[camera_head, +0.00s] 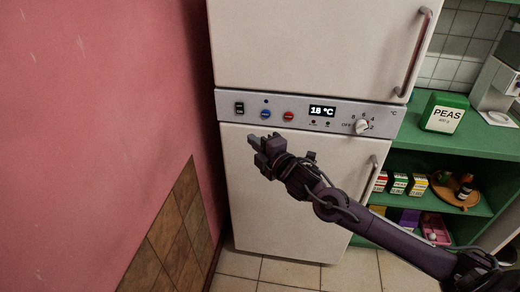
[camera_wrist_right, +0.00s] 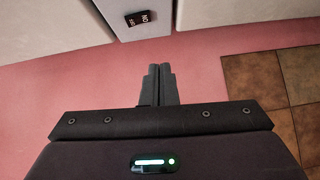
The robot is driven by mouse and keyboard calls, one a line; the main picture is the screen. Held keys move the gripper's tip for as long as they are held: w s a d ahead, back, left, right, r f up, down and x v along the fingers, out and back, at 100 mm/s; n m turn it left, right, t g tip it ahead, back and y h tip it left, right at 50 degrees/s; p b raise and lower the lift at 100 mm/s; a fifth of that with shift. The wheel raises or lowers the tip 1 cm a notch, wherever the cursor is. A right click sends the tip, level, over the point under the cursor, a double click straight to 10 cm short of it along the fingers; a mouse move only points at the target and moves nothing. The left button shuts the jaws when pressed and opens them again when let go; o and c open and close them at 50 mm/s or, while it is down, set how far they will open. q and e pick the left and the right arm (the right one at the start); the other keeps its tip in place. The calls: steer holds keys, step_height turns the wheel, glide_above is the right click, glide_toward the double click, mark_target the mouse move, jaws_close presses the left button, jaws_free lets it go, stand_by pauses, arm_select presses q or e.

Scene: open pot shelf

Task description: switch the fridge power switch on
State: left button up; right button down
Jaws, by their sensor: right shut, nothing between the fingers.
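The fridge power switch (camera_head: 239,108) is a small black rocker at the left end of the light grey control panel (camera_head: 215,100) between the two fridge doors. It also shows at the top of the right wrist view (camera_wrist_right: 137,18), with white lettering upside down there. Which way the rocker is tipped is hard to tell. My right gripper (camera_head: 256,142) is shut and empty, in front of the lower door, a little below and right of the switch in the head view. Its fingertips (camera_wrist_right: 159,70) are apart from the switch. My left gripper is not in view.
The panel also has a blue button (camera_head: 265,115), a red button (camera_head: 288,116), a display (camera_head: 322,111) reading 18 and a white knob (camera_head: 361,126). A pink wall (camera_head: 100,110) stands close on the left. Green shelves (camera_head: 460,137) with a PEAS box (camera_head: 444,113) stand right.

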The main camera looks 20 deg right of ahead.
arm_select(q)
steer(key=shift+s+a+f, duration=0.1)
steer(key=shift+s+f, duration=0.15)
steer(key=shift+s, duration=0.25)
arm_select(e)
steer(key=shift+f+v, duration=0.2)
steer(key=shift+v, duration=0.85)
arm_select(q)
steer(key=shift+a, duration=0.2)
arm_select(e)
steer(key=shift+d, duration=0.1)
